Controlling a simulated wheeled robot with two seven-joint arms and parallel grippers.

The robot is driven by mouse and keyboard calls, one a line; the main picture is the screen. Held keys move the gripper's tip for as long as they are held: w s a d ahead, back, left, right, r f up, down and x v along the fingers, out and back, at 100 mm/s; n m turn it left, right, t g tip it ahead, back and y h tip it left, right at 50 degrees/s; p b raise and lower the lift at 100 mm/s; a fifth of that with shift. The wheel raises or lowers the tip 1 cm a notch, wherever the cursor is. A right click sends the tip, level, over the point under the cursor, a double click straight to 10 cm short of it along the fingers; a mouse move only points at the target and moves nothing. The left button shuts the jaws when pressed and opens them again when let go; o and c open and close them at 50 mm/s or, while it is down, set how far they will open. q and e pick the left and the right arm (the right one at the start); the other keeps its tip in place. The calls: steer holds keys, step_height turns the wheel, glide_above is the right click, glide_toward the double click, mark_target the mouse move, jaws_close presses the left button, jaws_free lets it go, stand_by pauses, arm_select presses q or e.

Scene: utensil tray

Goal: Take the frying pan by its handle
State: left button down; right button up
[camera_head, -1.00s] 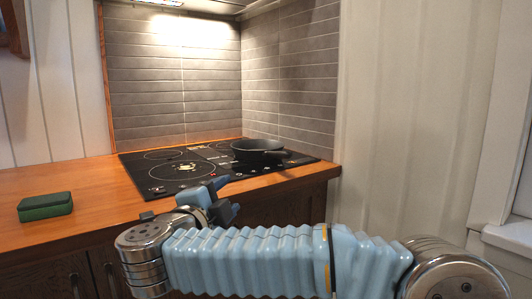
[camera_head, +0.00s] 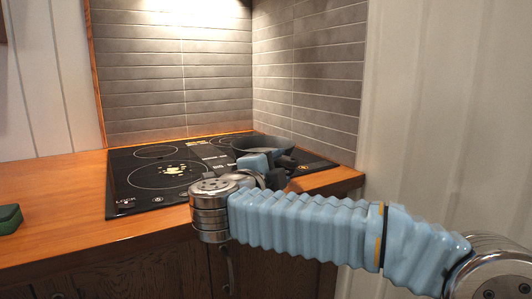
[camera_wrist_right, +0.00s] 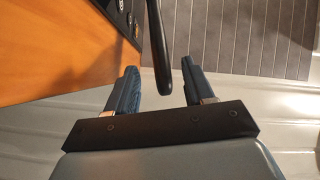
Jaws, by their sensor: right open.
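The dark frying pan (camera_head: 262,144) sits on the black cooktop, near its right back part. In the head view my right gripper (camera_head: 277,165) is in front of the pan and partly covers it and its handle. In the right wrist view the black pan handle (camera_wrist_right: 157,45) comes down from the top edge. Its end lies between the two fingers of my right gripper (camera_wrist_right: 160,72), with a gap on each side. The right gripper is open and not closed on the handle. The pan's body is out of the wrist view. My left gripper is not in view.
The black cooktop (camera_head: 150,185) is set in a wooden counter (camera_head: 50,190). A green box (camera_head: 9,219) is at the left picture edge. A tiled wall (camera_head: 310,80) stands behind and right of the pan. The counter between box and cooktop is clear.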

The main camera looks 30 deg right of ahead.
steer(key=p+x, duration=0.1)
steer(key=x, duration=0.6)
steer(key=shift+s+r, duration=0.1)
jaws_close()
steer(key=shift+r, duration=0.15)
stand_by(1.1)
